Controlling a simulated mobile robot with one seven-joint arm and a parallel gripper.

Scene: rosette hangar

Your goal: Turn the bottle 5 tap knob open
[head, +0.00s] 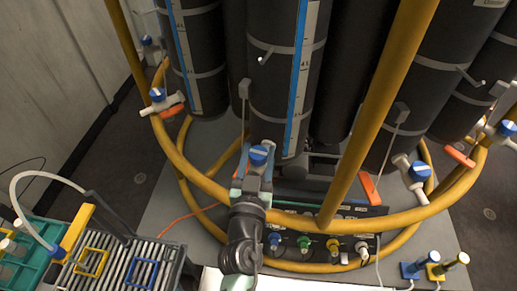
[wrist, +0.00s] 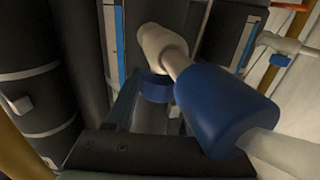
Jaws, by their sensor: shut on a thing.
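A white tap with blue parts stands in front of the central dark bottle (head: 272,95). Its blue knob (head: 258,155) shows at my gripper (head: 256,180) in the head view. In the wrist view the tap has a large blue sleeve (wrist: 225,108) close to the camera and a smaller blue ring (wrist: 156,88) below its white body (wrist: 162,45). My gripper is shut on the tap knob, with the fingers largely hidden. No readable number 5 shows on the bottle.
A yellow ring rail (head: 205,185) and a slanted yellow post (head: 375,120) surround the bottles. Similar taps stand left (head: 160,98) and right (head: 415,172). A panel with coloured ports (head: 318,243) lies below. A slotted rack (head: 125,262) stands at lower left.

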